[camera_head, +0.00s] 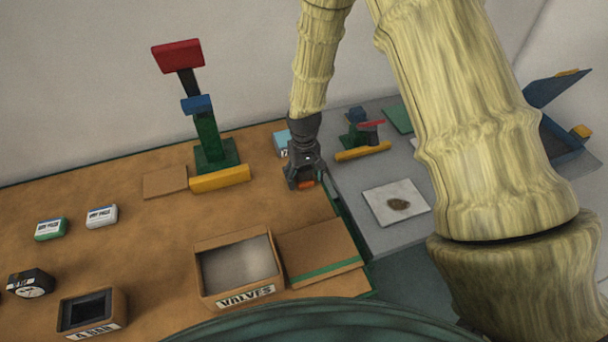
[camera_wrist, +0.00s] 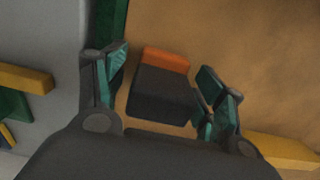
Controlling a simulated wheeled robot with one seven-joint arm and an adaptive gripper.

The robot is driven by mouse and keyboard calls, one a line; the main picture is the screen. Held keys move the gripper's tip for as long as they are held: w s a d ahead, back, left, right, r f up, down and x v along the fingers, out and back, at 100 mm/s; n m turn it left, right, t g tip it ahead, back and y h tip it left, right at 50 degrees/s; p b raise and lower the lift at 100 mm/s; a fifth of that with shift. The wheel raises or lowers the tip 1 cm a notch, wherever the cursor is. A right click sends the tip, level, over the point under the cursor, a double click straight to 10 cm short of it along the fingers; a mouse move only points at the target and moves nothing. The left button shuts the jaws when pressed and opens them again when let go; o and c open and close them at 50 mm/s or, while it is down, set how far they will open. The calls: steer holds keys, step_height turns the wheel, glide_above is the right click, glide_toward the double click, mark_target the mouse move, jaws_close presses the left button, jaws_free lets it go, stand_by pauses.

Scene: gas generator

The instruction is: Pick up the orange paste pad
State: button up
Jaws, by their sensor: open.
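My gripper (camera_head: 301,178) reaches down over the right part of the brown table in the head view. In the wrist view my gripper (camera_wrist: 160,88) is open, with one green-padded finger on each side of a small block. The block is the orange paste pad, with an orange end (camera_wrist: 165,60) and a dark grey body (camera_wrist: 160,95). It lies between the fingers, with the right finger close to its side; I cannot tell if they touch. In the head view only a bit of its orange (camera_head: 306,184) shows below the gripper.
A blue-white box (camera_head: 281,144) stands just behind my gripper. The open VALVES box (camera_head: 240,290) and a flat brown board (camera_head: 318,250) lie nearer. A green stand with a red top (camera_head: 178,55) rises to the left. The grey table (camera_head: 385,235) adjoins on the right.

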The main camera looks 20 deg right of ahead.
mark_target(304, 168)
steer(key=c, duration=1.1)
steer(key=shift+r, duration=0.1)
steer(key=shift+r+b, duration=0.5)
steer(key=shift+r, duration=0.25)
steer(key=shift+r+b, duration=0.4)
steer(key=shift+r, duration=0.5)
steer(key=s+a+b, duration=0.1)
steer(key=s, duration=0.4)
steer(key=s+a+r+b, duration=0.1)
steer(key=s, duration=0.4)
steer(key=s+a+b, duration=0.1)
steer(key=s, duration=0.4)
steer(key=shift+s+a+r+b, duration=0.3)
steer(key=shift+b, duration=0.05)
